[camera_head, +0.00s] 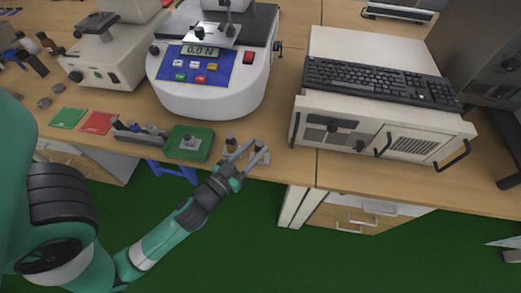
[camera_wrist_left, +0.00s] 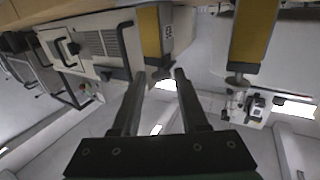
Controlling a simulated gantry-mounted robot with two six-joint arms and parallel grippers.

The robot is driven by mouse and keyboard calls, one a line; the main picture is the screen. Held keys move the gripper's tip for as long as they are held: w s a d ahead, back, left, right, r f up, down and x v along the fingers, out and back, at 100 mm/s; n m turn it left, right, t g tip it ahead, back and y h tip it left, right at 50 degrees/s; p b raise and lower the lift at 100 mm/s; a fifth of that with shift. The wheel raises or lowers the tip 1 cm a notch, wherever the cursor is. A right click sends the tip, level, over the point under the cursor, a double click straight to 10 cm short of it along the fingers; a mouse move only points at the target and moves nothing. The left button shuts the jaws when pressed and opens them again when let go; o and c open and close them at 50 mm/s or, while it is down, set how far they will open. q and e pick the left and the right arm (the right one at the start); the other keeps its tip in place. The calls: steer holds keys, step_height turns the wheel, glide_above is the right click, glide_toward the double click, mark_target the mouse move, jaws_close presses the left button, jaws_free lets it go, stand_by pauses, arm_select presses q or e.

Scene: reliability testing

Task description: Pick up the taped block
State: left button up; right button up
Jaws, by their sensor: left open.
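My left gripper (camera_head: 259,147) is open at the front edge of the bench. Its two fingers are apart and point away from my arm; they also show in the left wrist view (camera_wrist_left: 160,74). A small grey piece with a dark knob (camera_head: 259,157) is by the fingertips, partly covered by them. I cannot tell whether they touch it. A green tray (camera_head: 206,153) to the left carries a small grey block (camera_head: 190,143). I cannot make out tape on either piece, so I cannot tell which is the taped block. My right gripper is not in view.
A force tester (camera_head: 207,97) stands behind the tray. A white equipment case (camera_head: 310,110) with a black keyboard (camera_head: 380,80) on it stands to the right. Red (camera_head: 97,123) and green (camera_head: 68,118) pads lie at the left. The bench front between gripper and case is clear.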

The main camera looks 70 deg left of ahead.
mark_target(261, 143)
arm_select(q)
steer(key=shift+a, duration=0.1)
steer(key=shift+w+a, duration=0.1)
steer(key=shift+w, duration=0.05)
steer(key=p+x, duration=0.1)
steer(key=x, duration=0.4)
steer(key=shift+w+p, duration=0.25)
steer(key=shift+p, duration=0.05)
steer(key=shift+s+f, duration=0.1)
steer(key=shift+c, duration=0.5)
jaws_close()
